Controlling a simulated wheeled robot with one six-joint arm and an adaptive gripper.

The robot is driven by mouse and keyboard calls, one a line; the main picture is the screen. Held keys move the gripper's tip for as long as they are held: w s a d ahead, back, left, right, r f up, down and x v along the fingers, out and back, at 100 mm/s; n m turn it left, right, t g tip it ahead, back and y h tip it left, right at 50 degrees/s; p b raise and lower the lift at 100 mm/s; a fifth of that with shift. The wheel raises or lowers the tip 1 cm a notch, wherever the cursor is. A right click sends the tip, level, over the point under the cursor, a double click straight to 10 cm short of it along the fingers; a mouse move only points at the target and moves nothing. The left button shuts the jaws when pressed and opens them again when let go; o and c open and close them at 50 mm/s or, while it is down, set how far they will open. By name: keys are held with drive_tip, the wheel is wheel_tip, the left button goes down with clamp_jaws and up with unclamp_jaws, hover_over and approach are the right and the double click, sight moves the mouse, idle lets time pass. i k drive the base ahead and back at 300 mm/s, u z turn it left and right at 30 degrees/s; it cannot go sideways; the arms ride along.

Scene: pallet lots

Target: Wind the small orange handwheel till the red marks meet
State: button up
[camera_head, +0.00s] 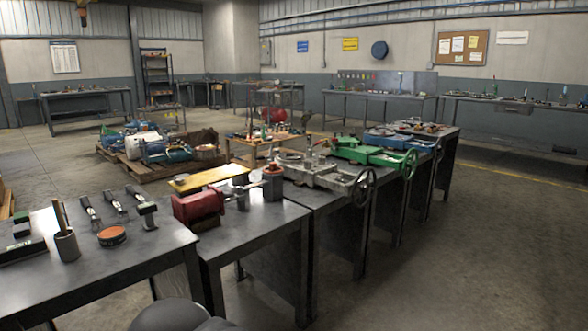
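I cannot make out a small orange handwheel or any red marks in the head view. Large spoked handwheels stand at the right ends of the machines on the bench row: a dark grey one (363,186) on the grey machine (318,174) and a green one (410,164) on the green machine (352,149). The blue machine (388,140) is farther back and its details are too small to tell. A round, flat, orange-topped object (111,235) lies on the near left table; it looks like a tin. My gripper is not in view.
The near table (150,250) holds brushes and a grey cup (67,245). A red vise (198,207) sits on the adjoining bench. A loaded pallet (160,167) stands behind. Open floor (480,240) lies right of the bench row.

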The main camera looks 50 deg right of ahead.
sight(273, 167)
drive_tip(key=z, duration=2.6)
drive_tip(key=i, duration=2.35)
drive_tip(key=u, duration=2.3)
